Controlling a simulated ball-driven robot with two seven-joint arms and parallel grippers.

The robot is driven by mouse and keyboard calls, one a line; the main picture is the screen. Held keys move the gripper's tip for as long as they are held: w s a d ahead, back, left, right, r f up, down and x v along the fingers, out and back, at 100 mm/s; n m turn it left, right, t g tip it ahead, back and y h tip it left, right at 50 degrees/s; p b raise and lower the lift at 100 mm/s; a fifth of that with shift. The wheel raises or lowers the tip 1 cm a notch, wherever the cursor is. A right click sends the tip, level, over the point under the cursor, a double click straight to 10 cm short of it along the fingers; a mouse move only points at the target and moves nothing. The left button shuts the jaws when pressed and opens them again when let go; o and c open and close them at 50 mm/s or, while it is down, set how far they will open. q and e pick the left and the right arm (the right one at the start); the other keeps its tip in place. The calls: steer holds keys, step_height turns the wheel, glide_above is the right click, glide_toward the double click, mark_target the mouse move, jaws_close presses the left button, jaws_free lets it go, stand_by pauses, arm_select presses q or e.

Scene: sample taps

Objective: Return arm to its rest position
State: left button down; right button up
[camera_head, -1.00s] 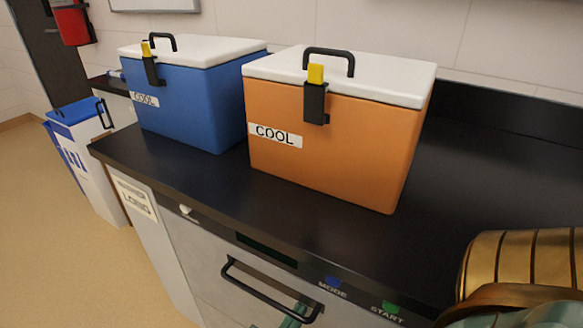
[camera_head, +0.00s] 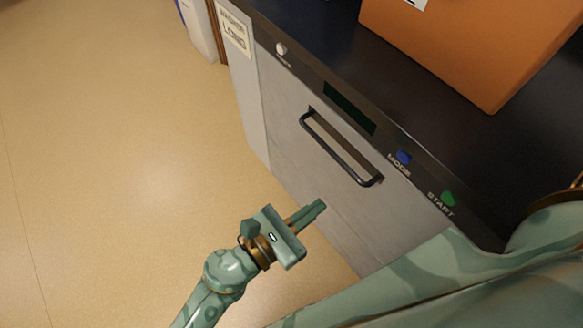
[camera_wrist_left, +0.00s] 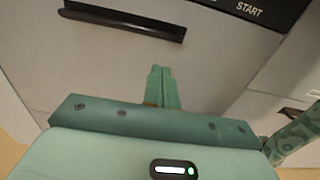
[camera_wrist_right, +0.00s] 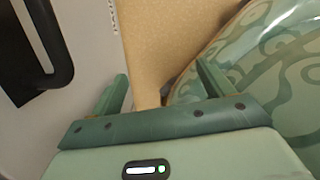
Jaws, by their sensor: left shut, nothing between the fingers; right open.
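My left gripper (camera_head: 312,212) is shut and empty in the head view, in front of the washer's grey door and below its black bar handle (camera_head: 340,150). In the left wrist view its fingers (camera_wrist_left: 158,82) are together, apart from the handle (camera_wrist_left: 125,20) above them. My right gripper (camera_wrist_right: 162,95) shows only in its own wrist view. Its two fingers are spread with nothing between them. A black handle (camera_wrist_right: 42,45) on a pale front is to its upper left. The right gripper is out of the head view.
The washer (camera_head: 300,165) has a blue MODE button (camera_head: 403,157) and a green START button (camera_head: 447,198). An orange cooler (camera_head: 465,45) stands on the black counter (camera_head: 430,105). The tan floor (camera_head: 110,170) at left is clear.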

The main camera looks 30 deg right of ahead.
arm_select(q)
steer(key=v, duration=0.5)
steer(key=shift+a, duration=0.15)
arm_select(e)
steer(key=shift+w+a, duration=0.15)
steer(key=shift+w, duration=0.3)
